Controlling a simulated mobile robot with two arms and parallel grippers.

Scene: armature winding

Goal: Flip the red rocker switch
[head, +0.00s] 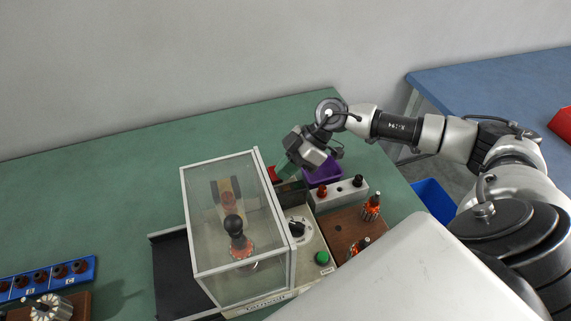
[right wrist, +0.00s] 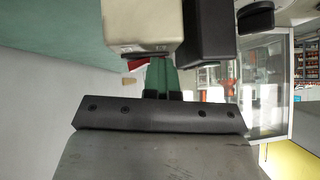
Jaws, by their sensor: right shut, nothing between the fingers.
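The red rocker switch (head: 272,174) shows as a small red patch at the far end of the control panel (head: 309,239), just right of the clear enclosure. My right gripper (head: 283,168) is shut and empty, pointing down right beside the switch. In the right wrist view the gripper's fingers (right wrist: 160,72) are together, and a red piece (right wrist: 136,64) shows just left of them, partly hidden by the beige box. I cannot tell whether the fingers touch the switch. My left gripper is not in view.
A framed clear enclosure (head: 202,247) stands left of the panel. The panel carries a black knob (head: 297,229) and a green button (head: 322,258). A purple bin (head: 325,172) and a grey terminal block (head: 338,196) stand close on the right. The green table is clear at the back left.

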